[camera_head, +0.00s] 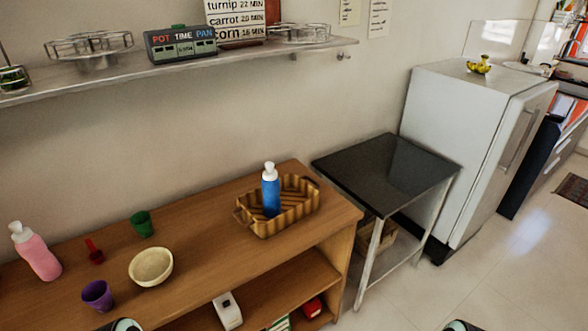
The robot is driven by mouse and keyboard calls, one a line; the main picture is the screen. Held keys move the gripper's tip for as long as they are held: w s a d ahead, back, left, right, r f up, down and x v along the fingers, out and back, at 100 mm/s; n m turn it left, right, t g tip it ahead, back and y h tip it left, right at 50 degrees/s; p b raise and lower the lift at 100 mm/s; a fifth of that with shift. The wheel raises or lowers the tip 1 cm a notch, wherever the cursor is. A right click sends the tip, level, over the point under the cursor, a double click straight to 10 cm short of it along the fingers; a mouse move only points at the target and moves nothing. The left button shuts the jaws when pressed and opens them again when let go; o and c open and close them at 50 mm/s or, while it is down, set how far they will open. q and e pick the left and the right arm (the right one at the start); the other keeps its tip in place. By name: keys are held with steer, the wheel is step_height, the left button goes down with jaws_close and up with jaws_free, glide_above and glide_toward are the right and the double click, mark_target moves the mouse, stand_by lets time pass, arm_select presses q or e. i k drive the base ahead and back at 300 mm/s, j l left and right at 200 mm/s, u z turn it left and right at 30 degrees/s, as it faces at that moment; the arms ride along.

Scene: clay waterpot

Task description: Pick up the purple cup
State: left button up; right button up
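The purple cup (97,295) stands upright on the wooden counter (205,245), near its front edge at the lower left. It is open at the top and its inside looks dark and empty. Nothing touches it. Small rounded parts of my own arms show at the bottom edge, one just right of the cup and one far to the right. No gripper fingers of mine are in view.
Near the cup are a cream bowl (151,267), a small red object (95,252), a green cup (141,224) and a pink bottle (37,252). A wicker basket (290,217) holds a blue bottle (270,191). A dark-topped table (385,172) stands to the right.

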mark_target(97, 294)
steer(key=u, duration=0.4)
steer(key=j+u, duration=0.1)
steer(key=u, duration=0.75)
steer(key=i+u, duration=0.1)
steer(key=u, duration=0.3)
steer(key=j+z, duration=0.15)
steer(key=j, duration=0.9)
